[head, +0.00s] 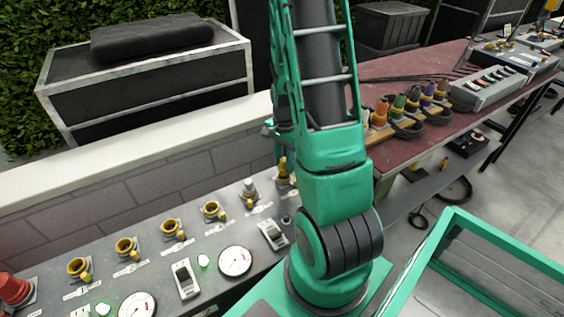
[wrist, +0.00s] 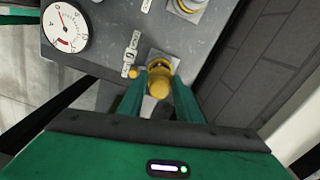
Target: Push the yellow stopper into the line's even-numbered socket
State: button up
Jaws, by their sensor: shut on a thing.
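The yellow stopper (wrist: 159,84) is between the two green fingers of my gripper (wrist: 159,98) in the wrist view; the gripper is shut on it. A socket on a grey square plate (wrist: 164,56) lies directly beyond the stopper. I cannot tell how deep the stopper sits in it. A white number label (wrist: 130,50) is beside that socket, too small to read surely. In the head view several yellow-rimmed sockets (head: 173,229) run along the grey panel (head: 150,255); the fingers there are mostly hidden behind my arm. A yellow piece (head: 284,168) shows beside the arm.
A red plug (head: 14,289) stands at the panel's left end and a pale plug (head: 249,188) farther right. A round gauge (wrist: 66,28) and switches share the panel. A low block wall (head: 120,190) runs behind it. Coloured connectors (head: 413,98) lie on the reddish table.

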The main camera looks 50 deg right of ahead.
aim_at(284, 169)
jog(key=shift+f, duration=1.65)
dwell(0.8)
jog(key=o, duration=1.1)
jog(key=shift+o, duration=1.2)
jog(key=shift+s, duration=0.1)
jog(key=shift+s, duration=0.15)
jog(key=shift+c, duration=0.5)
